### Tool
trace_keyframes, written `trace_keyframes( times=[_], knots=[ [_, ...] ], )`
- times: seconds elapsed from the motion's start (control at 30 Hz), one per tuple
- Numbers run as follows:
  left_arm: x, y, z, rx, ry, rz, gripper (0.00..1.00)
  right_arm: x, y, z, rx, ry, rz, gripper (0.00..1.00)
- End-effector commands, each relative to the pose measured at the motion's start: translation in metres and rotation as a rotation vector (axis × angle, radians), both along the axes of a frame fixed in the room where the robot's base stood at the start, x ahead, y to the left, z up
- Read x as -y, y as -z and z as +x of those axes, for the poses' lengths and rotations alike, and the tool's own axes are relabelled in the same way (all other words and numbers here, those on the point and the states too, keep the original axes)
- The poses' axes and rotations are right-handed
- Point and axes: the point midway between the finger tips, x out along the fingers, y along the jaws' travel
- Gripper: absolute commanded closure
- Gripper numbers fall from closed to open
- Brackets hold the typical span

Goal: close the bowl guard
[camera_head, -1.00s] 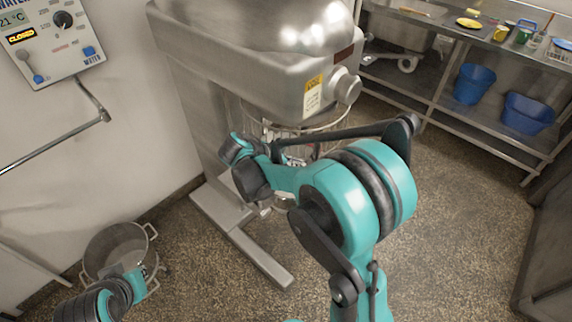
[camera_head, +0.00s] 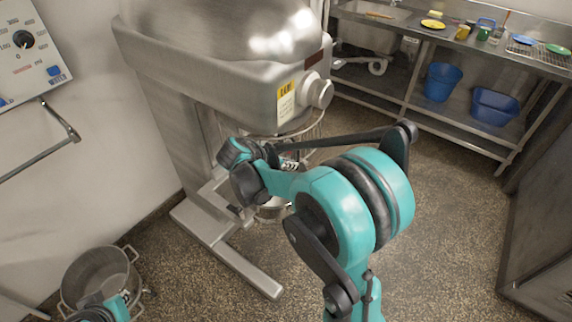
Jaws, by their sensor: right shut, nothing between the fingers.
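The bowl guard (camera_head: 313,131) is a wire cage under the head of the big grey mixer (camera_head: 215,75). My right arm hides much of it, so I cannot tell how far round it stands. Part of the metal bowl (camera_head: 272,213) shows below, behind my arm. My right gripper (camera_head: 290,164) is at the guard's front, beneath the mixer head, partly hidden by my own arm. It is shut with nothing held; whether it touches the guard is unclear. Only a part of my left arm shows at the bottom left; its gripper is not visible.
A large pot (camera_head: 100,272) stands on the floor at the lower left. A water panel (camera_head: 28,50) and a pipe (camera_head: 40,158) are on the left wall. A steel table (camera_head: 420,112) with blue tubs (camera_head: 494,106) stands at the back right. The speckled floor between is clear.

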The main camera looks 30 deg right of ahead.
Motion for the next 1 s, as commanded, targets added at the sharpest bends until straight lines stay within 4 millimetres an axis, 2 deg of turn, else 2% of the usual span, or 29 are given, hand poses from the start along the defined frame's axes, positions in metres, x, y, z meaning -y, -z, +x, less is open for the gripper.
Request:
trace_keyframes(
  times=[0.17,0.47,0.6,0.9,1.0],
  knots=[
    [0.000,-0.004,0.000,0.000,0.000,0.000,1.00,0.028,-0.001,-0.008,0.000,-0.098,-0.001,1.00],
    [0.000,-0.008,0.000,0.000,0.000,0.000,1.00,0.097,-0.001,-0.010,0.004,-0.361,0.000,1.00],
    [0.000,-0.009,0.000,0.000,0.000,0.000,1.00,0.129,-0.001,-0.003,0.006,-0.494,0.000,1.00],
    [0.000,-0.008,0.000,0.000,0.000,0.000,1.00,0.191,0.000,0.027,0.000,-0.496,-0.001,1.00],
    [0.000,-0.008,0.000,0.000,0.000,0.000,1.00,0.210,0.000,0.038,0.003,-0.588,0.000,1.00]
  ],
)
